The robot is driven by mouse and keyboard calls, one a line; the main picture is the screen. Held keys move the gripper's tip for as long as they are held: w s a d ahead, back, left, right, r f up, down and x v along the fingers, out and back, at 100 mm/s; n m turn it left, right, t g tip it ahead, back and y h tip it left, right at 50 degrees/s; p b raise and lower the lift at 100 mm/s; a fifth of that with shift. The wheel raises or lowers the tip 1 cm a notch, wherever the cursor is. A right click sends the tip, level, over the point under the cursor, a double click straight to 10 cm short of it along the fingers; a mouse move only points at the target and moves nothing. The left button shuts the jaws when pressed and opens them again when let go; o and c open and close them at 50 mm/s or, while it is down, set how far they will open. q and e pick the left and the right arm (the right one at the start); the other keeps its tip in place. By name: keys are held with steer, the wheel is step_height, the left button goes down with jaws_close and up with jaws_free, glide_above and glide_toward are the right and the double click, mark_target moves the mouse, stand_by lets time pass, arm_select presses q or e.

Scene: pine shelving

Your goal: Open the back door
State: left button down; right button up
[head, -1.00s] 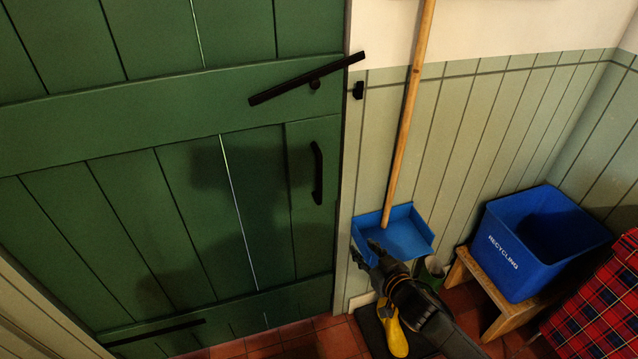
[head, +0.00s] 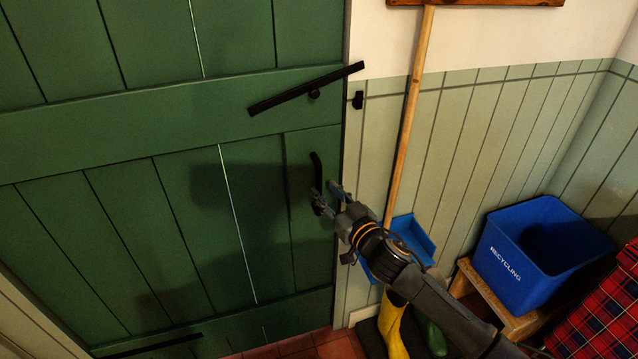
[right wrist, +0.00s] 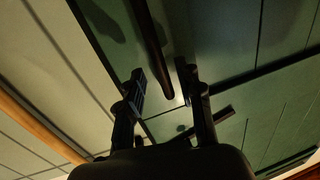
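The green plank back door (head: 150,230) fills the left of the head view and looks closed in its frame. A black latch bar (head: 300,90) on it is tilted, its right end raised above the black catch (head: 358,100) on the frame. Below it is a black upright pull handle (head: 317,165); its lower part is hidden by my right gripper (head: 327,196). In the right wrist view, the open fingers of this gripper (right wrist: 162,88) are on either side of the handle's end (right wrist: 155,45). I cannot tell whether they touch it. My left gripper is not in view.
Right of the door, a broom-like wooden pole (head: 410,110) and a blue dustpan (head: 412,235) are against the panelled wall. A blue recycling bin (head: 540,250) sits on a wooden stool (head: 490,295), beside red tartan cloth (head: 610,310).

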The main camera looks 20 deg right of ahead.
mark_target(321, 186)
steer(key=shift+x, duration=2.1)
jaws_close()
